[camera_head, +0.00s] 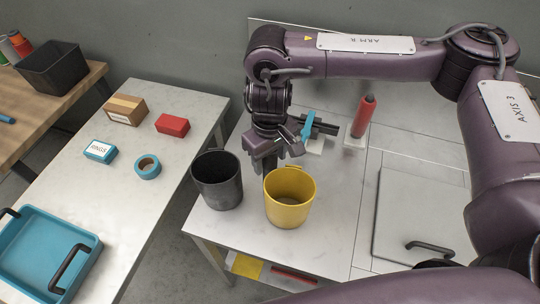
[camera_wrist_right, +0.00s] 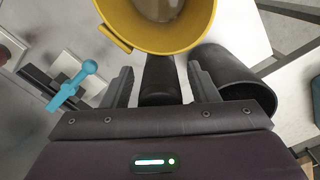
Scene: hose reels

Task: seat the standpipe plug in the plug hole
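My right gripper (camera_head: 264,166) points down behind the black bucket and the yellow bucket. In the right wrist view its two fingers (camera_wrist_right: 160,88) stand apart. A dark cylinder (camera_wrist_right: 160,78) shows between them, with a gap to each finger; it may be the standpipe plug, but I cannot tell. I cannot make out a plug hole in either view. My left gripper is not in view.
The yellow bucket (camera_head: 289,198) and black bucket (camera_head: 217,181) stand close in front of the gripper. A turquoise lever (camera_head: 308,126) on a black bracket is just right of it. A grey panel with a handle (camera_head: 423,215) lies right. A side table (camera_head: 185,103) holds boxes and a tray.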

